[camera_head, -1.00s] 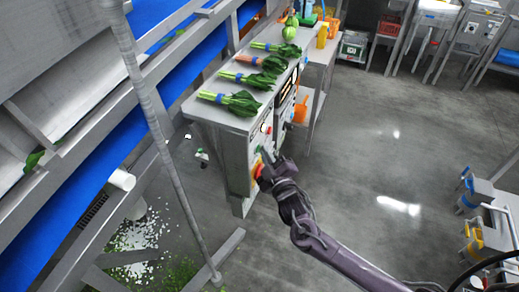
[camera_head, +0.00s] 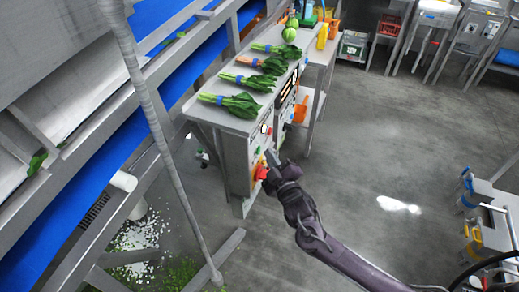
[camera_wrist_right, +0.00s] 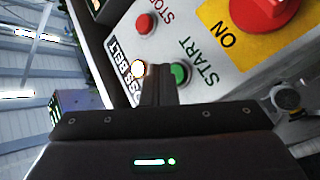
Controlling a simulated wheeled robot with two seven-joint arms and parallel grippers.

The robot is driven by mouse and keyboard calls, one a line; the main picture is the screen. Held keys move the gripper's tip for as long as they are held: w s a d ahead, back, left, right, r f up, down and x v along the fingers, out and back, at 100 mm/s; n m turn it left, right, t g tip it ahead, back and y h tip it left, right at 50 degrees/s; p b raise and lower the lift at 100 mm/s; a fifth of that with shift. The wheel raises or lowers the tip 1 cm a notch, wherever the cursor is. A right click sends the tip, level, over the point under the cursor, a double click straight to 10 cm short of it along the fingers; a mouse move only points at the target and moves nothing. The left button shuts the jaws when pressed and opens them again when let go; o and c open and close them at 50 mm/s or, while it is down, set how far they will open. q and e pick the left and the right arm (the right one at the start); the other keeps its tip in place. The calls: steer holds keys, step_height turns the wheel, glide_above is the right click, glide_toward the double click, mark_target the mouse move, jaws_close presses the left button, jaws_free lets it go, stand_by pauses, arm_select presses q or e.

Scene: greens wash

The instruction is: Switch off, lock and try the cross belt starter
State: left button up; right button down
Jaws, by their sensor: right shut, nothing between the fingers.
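The starter panel (camera_head: 254,150) is on the front of a grey steel cabinet. In the right wrist view its label (camera_wrist_right: 124,58) reads partly "SS BELT". A red STOP button (camera_wrist_right: 145,23), a green START button (camera_wrist_right: 180,73) and a lit pale lamp (camera_wrist_right: 138,68) show there. A red rotary switch (camera_wrist_right: 262,10) sits on a yellow plate (camera_wrist_right: 232,32) marked ON; its top is cut off. My right gripper (camera_head: 270,156) is shut and empty in front of the panel. Its fingertips (camera_wrist_right: 160,72) appear beside the START button; contact cannot be told. My left gripper is out of view.
Bundles of leafy greens (camera_head: 240,104) lie on the cabinet top (camera_head: 212,112). A blue conveyor (camera_head: 100,170) and a slanting grey post (camera_head: 160,140) stand left. An orange scoop (camera_head: 300,109) hangs beyond the panel. The floor (camera_head: 400,150) to the right is open.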

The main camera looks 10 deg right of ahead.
steer(key=s+d, duration=0.1)
steer(key=s+d+p, duration=0.1)
steer(key=d+p, duration=0.1)
steer(key=d, duration=0.1)
steer(key=shift+s+d, duration=0.1)
steer(key=shift+s, duration=0.3)
steer(key=shift+f, duration=0.1)
stand_by(0.6)
